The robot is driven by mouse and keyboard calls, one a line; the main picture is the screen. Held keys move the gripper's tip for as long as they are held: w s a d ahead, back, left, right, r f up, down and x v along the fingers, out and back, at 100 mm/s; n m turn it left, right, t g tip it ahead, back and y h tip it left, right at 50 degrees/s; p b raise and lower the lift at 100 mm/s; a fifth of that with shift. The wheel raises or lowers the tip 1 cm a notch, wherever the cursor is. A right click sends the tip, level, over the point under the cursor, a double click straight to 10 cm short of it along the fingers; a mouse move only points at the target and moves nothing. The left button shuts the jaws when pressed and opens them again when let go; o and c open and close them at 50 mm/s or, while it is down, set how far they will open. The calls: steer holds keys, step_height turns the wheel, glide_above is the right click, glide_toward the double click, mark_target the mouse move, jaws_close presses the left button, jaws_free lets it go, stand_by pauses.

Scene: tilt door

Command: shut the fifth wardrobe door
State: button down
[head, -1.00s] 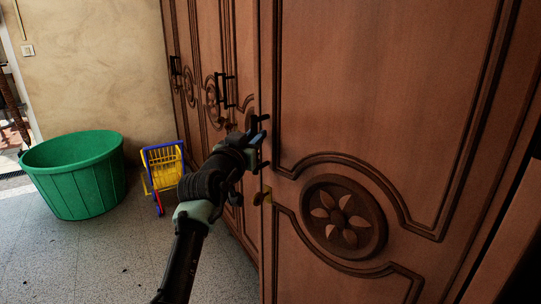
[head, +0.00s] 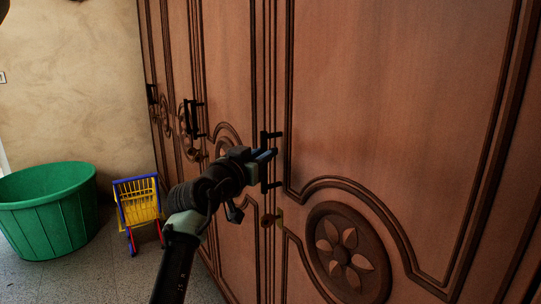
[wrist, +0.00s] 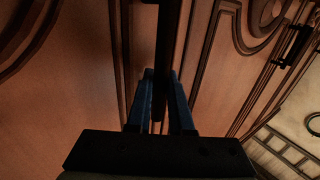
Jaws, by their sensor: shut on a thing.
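The large brown wardrobe door (head: 400,110) with a carved flower medallion fills the right of the head view. Its left edge looks close to flush with the neighbouring door (head: 228,80); any small gap is too hard to tell. My gripper (head: 266,155) is shut on this handle. The wrist view shows its two blue fingers (wrist: 161,85) on either side of the dark handle bar (wrist: 168,35).
More wardrobe doors with black handles (head: 193,118) run off to the left. A green tub (head: 50,215) and a yellow and blue toy cart (head: 139,205) stand on the floor by the wall at the left. Some open floor lies in front of them.

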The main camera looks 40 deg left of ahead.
steer(key=c, duration=0.8)
jaws_free()
steer(key=shift+s, duration=0.1)
steer(key=v, duration=1.3)
steer(key=shift+p, duration=0.35)
steer(key=shift+d+f, duration=0.1)
